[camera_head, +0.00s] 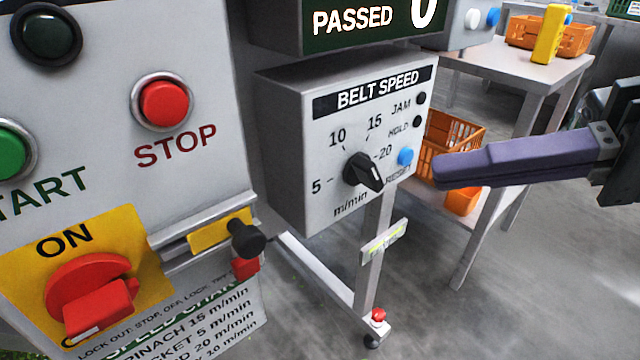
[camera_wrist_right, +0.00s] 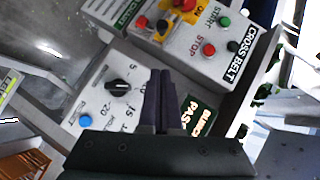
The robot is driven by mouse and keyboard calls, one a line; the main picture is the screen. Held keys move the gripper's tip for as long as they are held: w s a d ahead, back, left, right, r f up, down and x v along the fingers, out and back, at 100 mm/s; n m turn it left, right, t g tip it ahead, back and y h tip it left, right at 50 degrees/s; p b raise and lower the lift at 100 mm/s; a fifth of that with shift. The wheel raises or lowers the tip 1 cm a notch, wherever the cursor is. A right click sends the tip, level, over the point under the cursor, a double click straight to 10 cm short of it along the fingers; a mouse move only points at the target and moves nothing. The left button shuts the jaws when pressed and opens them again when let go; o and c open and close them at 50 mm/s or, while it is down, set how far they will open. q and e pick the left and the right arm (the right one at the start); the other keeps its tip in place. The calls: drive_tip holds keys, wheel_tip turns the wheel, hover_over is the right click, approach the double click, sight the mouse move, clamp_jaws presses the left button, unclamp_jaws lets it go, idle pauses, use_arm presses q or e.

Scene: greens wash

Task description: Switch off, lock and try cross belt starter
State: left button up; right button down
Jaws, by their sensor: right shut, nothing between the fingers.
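The cross belt starter box (camera_head: 205,60) fills the left of the head view, with a green START button (camera_head: 10,150), a red STOP button (camera_head: 165,102) and a dark lamp (camera_head: 46,34). Its red rotary handle (camera_head: 95,295) sits on a yellow plate below the word ON; the handle's grip lies low on the plate, away from that word. The wrist view shows the CROSS BELT label (camera_wrist_right: 240,58). A black knob (camera_head: 247,238) sticks out beside the handle, with a small red item (camera_head: 245,266) below it. My right gripper (camera_head: 437,169) is shut and empty, in front of the speed box. My left gripper is out of view.
The BELT SPEED box (camera_head: 285,130) has a black dial (camera_head: 363,172) and a blue RESET button (camera_head: 405,156), close to my right fingertips. A PASSED display (camera_head: 300,40) hangs above it. A side table (camera_head: 520,75) with orange crates (camera_head: 460,140) stands behind.

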approach(246, 226)
drive_tip(key=w+a, duration=0.2)
drive_tip(key=w, duration=0.2)
drive_tip(key=shift+s+a+f+b, duration=0.4)
drive_tip(key=shift+s+a+f, duration=0.5)
drive_tip(key=shift+s+a, duration=0.25)
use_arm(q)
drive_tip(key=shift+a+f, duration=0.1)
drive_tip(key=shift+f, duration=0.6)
